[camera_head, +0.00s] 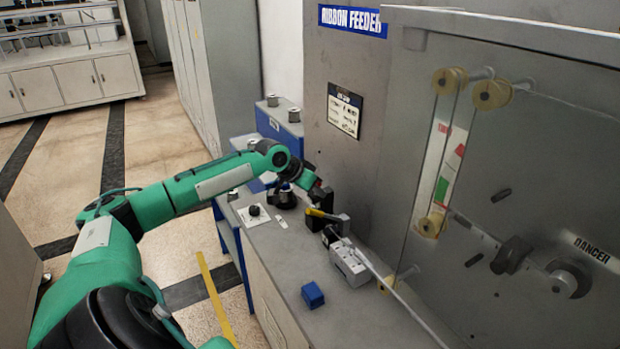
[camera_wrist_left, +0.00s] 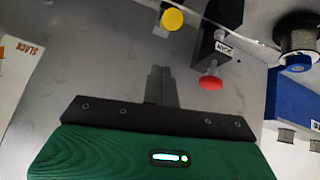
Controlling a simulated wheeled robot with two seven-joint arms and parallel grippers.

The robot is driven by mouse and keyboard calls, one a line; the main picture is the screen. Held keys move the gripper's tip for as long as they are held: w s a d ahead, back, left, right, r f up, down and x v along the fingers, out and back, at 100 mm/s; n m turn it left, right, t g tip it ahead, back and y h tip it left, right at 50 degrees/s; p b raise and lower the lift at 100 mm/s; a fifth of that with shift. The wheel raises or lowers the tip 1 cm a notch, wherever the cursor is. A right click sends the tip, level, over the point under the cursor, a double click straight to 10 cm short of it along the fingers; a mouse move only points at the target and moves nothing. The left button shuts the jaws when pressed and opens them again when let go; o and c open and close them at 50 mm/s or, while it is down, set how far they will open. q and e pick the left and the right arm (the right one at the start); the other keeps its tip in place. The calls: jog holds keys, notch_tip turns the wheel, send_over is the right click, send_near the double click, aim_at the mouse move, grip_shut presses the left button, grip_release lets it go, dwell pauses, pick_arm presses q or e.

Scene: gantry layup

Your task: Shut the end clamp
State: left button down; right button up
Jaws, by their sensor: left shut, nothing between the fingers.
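My left gripper (camera_head: 318,189) is just above and behind the clamp block in the head view. Its fingers also show in the left wrist view (camera_wrist_left: 162,86), shut and empty, left of the red knob and apart from it. My right gripper is out of view.
A light grey block (camera_head: 350,265) and a thin ribbon (camera_head: 395,285) lie in front of the clamp. A blue block (camera_head: 312,295) sits nearer on the bench. A black knob on a white plate (camera_head: 256,213) is at left. The feeder wall (camera_head: 385,175) bounds the right.

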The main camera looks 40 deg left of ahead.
pick_arm(q)
jog(key=shift+s+a+f+p, duration=0.1)
jog(key=shift+s+f+p, duration=0.3)
jog(key=shift+s+f, duration=0.75)
jog(key=shift+f, duration=0.1)
